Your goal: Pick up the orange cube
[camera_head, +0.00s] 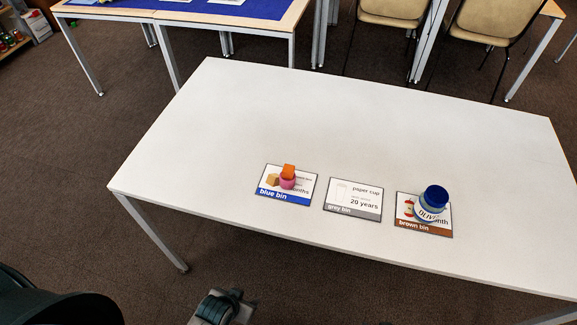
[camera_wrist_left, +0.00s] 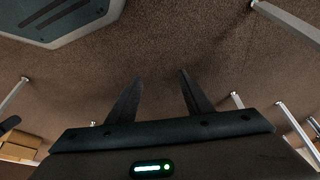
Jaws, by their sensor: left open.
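The orange cube (camera_head: 289,170) appears to rest on top of a small pink round object (camera_head: 288,184) on the blue bin card (camera_head: 270,194), near the front edge of the white table. My left gripper (camera_wrist_left: 160,88) shows in the left wrist view with its two dark fingers apart and nothing between them. Bare carpet lies beyond the fingers, and the cube is not in that view. In the head view, my dark left arm comes in at the lower left, away from the cube. My right gripper cannot be made out.
The white table (camera_head: 330,110) is bare behind the cards. The grey bin card (camera_head: 353,197) lies to the right of the blue one. A jar with a blue lid (camera_head: 434,199) stands on the brown bin card (camera_head: 424,229). Chairs (camera_head: 392,10) stand behind the table.

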